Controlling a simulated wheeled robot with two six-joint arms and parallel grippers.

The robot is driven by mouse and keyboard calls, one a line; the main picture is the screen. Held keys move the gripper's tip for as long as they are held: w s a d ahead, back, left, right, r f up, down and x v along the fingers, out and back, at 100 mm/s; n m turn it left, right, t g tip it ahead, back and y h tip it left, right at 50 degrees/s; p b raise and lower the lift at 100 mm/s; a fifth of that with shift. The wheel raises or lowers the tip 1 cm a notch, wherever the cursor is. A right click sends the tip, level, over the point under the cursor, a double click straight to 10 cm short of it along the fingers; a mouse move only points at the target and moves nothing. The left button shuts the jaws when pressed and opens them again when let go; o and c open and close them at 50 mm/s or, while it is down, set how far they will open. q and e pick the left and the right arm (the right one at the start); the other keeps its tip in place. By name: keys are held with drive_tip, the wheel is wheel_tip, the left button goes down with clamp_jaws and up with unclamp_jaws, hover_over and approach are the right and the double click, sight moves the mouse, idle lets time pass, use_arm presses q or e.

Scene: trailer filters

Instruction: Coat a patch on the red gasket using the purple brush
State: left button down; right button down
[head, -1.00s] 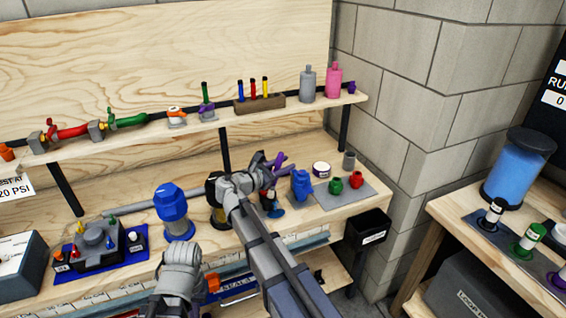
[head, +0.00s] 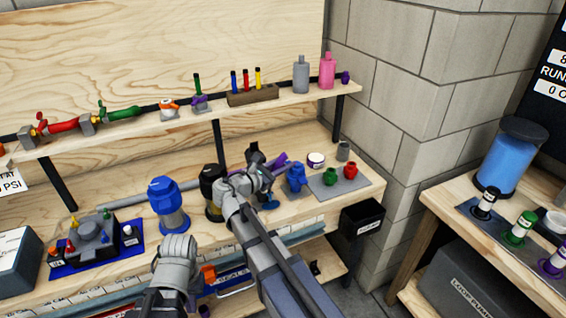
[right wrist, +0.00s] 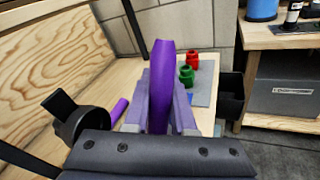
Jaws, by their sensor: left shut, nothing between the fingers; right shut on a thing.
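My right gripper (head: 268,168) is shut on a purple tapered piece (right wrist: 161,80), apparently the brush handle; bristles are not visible. It is above the lower bench, just right of a dark-topped jar (head: 213,192). In the head view, purple (head: 279,160) shows by its fingers. A small red ring-like part (head: 350,171), possibly the gasket, sits on a grey mat (head: 328,187) to the right of the gripper; it also shows in the right wrist view (right wrist: 192,61). My left gripper (head: 175,248) is low in front of the bench, empty, its fingertips hard to make out.
A green part (head: 330,176), a blue part (head: 296,176) and a white-lidded tub (head: 316,159) are right of the gripper. A blue-capped jar (head: 167,205) stands left. The upper shelf (head: 225,105) overhangs. A black bin (head: 362,218) hangs at the bench's right end.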

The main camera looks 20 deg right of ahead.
drive_tip(key=w, duration=0.6)
drive_tip(key=shift+a+f, duration=0.2)
idle(0.7)
drive_tip(key=shift+r, duration=0.1)
drive_tip(key=shift+s, duration=1.5)
drive_tip(key=s, duration=0.3)
